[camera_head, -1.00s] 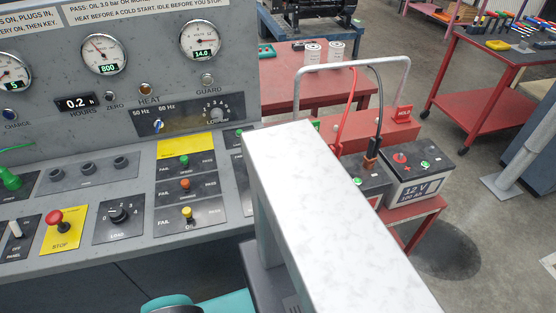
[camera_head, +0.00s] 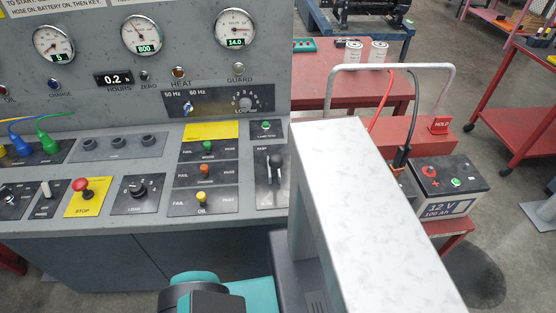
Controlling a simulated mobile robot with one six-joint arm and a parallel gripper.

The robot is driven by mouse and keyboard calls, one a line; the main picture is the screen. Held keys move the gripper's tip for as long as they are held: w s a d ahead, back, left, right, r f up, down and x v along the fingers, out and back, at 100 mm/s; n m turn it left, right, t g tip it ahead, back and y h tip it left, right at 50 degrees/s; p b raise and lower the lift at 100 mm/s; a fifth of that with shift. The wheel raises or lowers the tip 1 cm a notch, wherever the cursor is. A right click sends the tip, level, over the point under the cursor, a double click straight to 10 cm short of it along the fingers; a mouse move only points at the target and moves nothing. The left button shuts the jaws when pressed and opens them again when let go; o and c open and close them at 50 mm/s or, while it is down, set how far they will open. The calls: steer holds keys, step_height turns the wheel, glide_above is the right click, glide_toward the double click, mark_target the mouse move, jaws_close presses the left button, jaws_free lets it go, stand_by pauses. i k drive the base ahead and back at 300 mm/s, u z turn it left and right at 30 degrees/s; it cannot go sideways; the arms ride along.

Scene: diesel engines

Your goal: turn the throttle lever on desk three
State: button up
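The grey control desk (camera_head: 120,230) fills the left and middle of the view; no desk number is readable on it. A lever with a black ball knob (camera_head: 276,160) stands on a dark slotted plate at the desk's right end, just left of my pale arm link. I cannot read a throttle label there. A red mushroom STOP knob (camera_head: 80,185) on a yellow plate and a black LOAD dial (camera_head: 137,188) sit further left. My gripper is not in view; only teal and dark parts of my arm show at the bottom, in front of the desk.
A red trolley with a 12 V battery (camera_head: 445,185) and a grey hoop handle stands to the right of the desk. A red table (camera_head: 385,90) with two cans is behind it. My arm link hides part of the trolley. Grey floor shows at the far right.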

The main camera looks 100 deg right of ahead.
mark_target(276, 162)
steer(key=u, duration=0.5)
steer(key=i, duration=0.5)
steer(key=z, duration=4.4)
steer(key=i, duration=0.1)
steer(key=u, duration=3.1)
steer(key=k, duration=0.15)
steer(key=z, duration=2)
